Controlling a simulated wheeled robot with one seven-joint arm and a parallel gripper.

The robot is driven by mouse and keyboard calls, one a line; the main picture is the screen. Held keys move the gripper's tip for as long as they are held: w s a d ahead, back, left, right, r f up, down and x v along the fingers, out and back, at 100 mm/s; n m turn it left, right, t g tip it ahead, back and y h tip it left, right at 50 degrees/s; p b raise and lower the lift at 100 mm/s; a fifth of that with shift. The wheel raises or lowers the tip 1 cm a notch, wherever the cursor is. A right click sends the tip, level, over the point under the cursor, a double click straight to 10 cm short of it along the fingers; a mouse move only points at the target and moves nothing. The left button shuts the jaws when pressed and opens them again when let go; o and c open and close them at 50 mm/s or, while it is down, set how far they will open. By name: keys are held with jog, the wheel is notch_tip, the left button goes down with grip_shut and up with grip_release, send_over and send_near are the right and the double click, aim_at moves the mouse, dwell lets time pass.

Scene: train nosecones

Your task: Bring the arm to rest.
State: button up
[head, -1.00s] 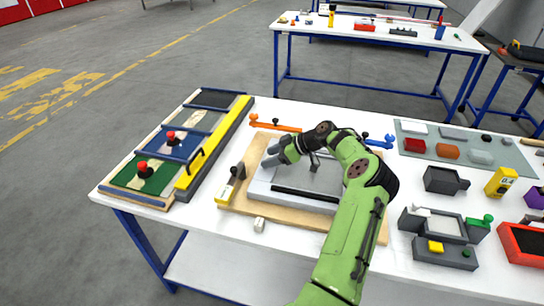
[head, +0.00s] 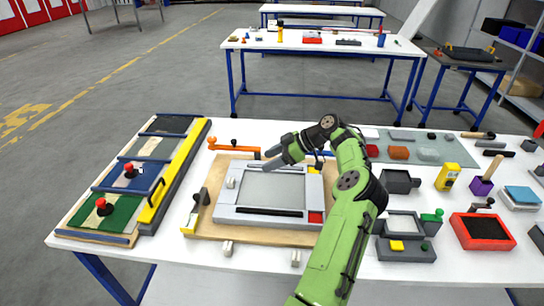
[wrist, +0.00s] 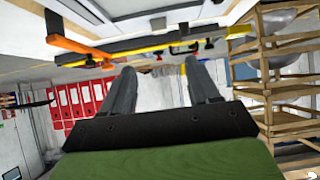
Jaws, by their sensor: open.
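My green arm reaches in from the bottom of the head view. My gripper (head: 270,160) is above the far left part of a grey frame (head: 228,213) on a wooden board, with nothing between its fingers. In the wrist view the two dark fingers of my gripper (wrist: 160,82) stand well apart. The space between them shows only the distant room. The grey frame has a pale panel (head: 270,188), a black slot and a red square at its lower right corner.
Left of the board is a panel (head: 118,212) with red knobs and a yellow bar (head: 178,165). An orange bar (head: 235,147) lies behind the board. To the right are grey fixtures (head: 405,248), a red tray (head: 482,231) and several small items. Another table (head: 320,47) stands behind.

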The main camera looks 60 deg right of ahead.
dwell(0.7)
jog(key=w+a+r+g+h, duration=0.1)
jog(key=w+a+r+g, duration=0.15)
jog(key=a, duration=0.75)
jog(key=w+a+r+g, duration=0.2)
jog(key=w+a+r, duration=0.15)
jog(key=a, duration=0.55)
jog(key=w+a+r+g+h, duration=0.1)
jog(key=w+a+r+g, duration=0.15)
jog(key=a, duration=0.75)
jog(key=s+a+r+m+h, duration=0.2)
jog(key=s+a+r+h, duration=0.1)
jog(key=s+a, duration=0.75)
jog(key=s+a+f+m+t, duration=0.2)
jog(key=s+a+m, duration=0.1)
jog(key=s, duration=0.9)
jog(key=shift+a+m+t, duration=0.3)
jog(key=shift+a+t, duration=0.1)
jog(key=shift+a, duration=0.3)
